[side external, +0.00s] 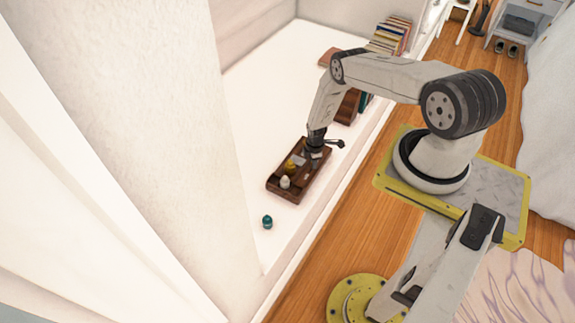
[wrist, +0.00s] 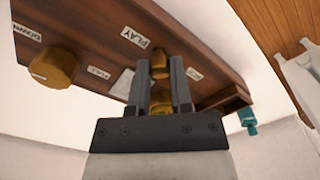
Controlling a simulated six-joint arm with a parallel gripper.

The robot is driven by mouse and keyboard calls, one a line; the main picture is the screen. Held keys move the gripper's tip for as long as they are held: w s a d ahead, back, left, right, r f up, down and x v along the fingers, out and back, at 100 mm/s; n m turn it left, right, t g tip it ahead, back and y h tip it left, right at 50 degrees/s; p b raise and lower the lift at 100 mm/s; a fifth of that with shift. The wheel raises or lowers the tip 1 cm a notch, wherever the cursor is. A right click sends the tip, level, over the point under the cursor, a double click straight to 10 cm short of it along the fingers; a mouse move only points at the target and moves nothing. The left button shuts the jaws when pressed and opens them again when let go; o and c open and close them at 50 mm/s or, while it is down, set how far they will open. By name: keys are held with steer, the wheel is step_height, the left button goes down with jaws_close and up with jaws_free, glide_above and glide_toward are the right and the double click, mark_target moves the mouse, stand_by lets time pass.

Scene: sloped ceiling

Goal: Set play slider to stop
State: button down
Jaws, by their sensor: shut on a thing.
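The play slider (wrist: 159,66) is a small gold knob on a dark brown wooden panel (wrist: 95,25), seen in the wrist view. A "PLAY" label (wrist: 135,38) is beside it, and another small label (wrist: 194,74) on its other side is too small to read. My gripper (wrist: 158,68) is shut on the slider, with one finger on each side of it. In the side external view my gripper (side external: 315,153) reaches down onto the far part of the panel (side external: 284,190) and hides the slider.
A larger gold knob (wrist: 52,67) sits near a "DOWN" label. A yellow knob (side external: 291,166) and a white knob (side external: 285,182) stand on the panel. A teal object (side external: 267,222) stands on the white surface nearby. Books (side external: 391,36) stand farther back.

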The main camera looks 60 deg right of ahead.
mark_target(309, 172)
stand_by(0.8)
steer(key=shift+a, duration=1.4)
steer(key=c, duration=0.5)
jaws_free()
steer(key=shift+r, duration=0.15)
step_height(309, 172, up, 8)
steer(key=shift+f, duration=0.2)
